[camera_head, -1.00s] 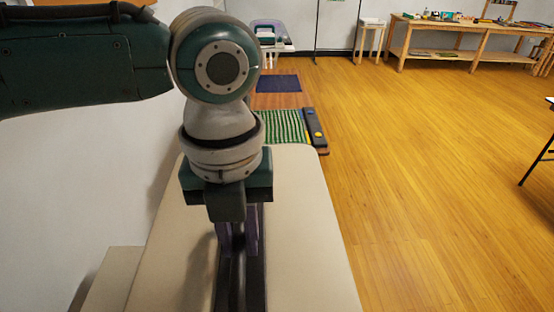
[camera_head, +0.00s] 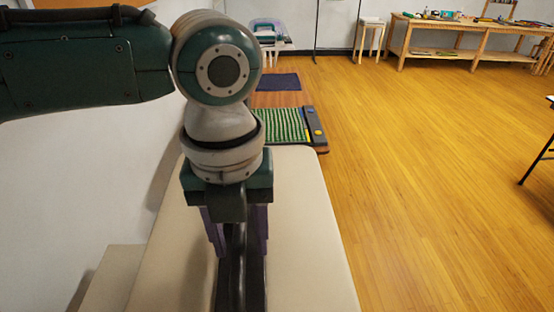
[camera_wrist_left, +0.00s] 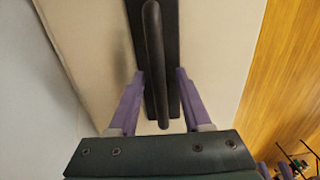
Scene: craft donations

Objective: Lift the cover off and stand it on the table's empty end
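The cover (camera_head: 224,286) is a long dark piece with a raised black bar handle (camera_wrist_left: 154,60) along its middle. It stands on the bare cream table top (camera_head: 306,230), directly below my left gripper. My left gripper (camera_head: 239,246) points down with its purple fingers spread, one on each side of the handle. The left wrist view shows a gap between each finger and the handle. The near end of the cover is cut off by the bottom of the head view.
Beyond the cream top lie a green striped piece (camera_head: 283,126), a dark strip with coloured knobs (camera_head: 314,125) and a dark blue mat (camera_head: 277,82). A white wall runs close on the left. A lower cream surface (camera_head: 112,280) stands beside it. Wooden floor is open on the right.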

